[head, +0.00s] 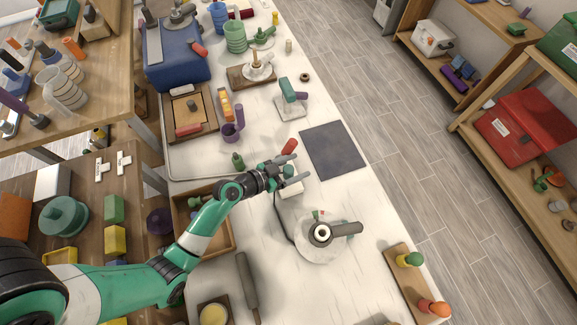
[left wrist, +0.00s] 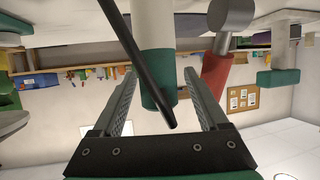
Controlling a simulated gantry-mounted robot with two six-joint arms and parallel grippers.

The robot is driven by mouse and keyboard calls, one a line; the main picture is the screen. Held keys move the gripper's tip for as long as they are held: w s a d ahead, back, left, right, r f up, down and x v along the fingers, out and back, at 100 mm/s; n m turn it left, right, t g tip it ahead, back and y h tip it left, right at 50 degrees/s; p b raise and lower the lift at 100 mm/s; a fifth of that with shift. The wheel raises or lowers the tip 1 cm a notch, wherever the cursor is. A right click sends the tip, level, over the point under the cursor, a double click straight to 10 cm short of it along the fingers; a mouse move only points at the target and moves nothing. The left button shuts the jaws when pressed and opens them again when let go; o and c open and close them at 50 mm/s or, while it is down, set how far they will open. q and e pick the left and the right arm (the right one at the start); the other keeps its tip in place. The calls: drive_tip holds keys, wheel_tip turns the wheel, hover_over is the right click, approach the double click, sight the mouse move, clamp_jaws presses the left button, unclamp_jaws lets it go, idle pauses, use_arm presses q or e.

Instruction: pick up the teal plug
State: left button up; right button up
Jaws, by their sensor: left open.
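In the left wrist view, a white cylinder with a teal end (left wrist: 158,88), which looks like the teal plug, lies between the two fingers of my left gripper (left wrist: 160,78). The fingers are apart, and I see no clear contact with it. In the head view my left gripper (head: 302,167) is open over the white table, pointing right. My right gripper is not in view.
A red cylinder (head: 289,147) is close to the upper finger; a dark mat (head: 333,151) lies to the right. A round device with a grey handle (head: 346,229) and a black cable (head: 281,222) are below. A thin dark rod (left wrist: 140,60) crosses the wrist view before the cylinder.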

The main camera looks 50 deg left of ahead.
use_arm(q)
drive_tip(key=shift+w+f, duration=0.15)
drive_tip(key=shift+w, duration=0.05)
clamp_jaws()
idle(0.3)
wheel_tip(320, 180, up, 10)
drive_tip(key=p, duration=0.2)
drive_tip(key=shift+p, duration=0.4)
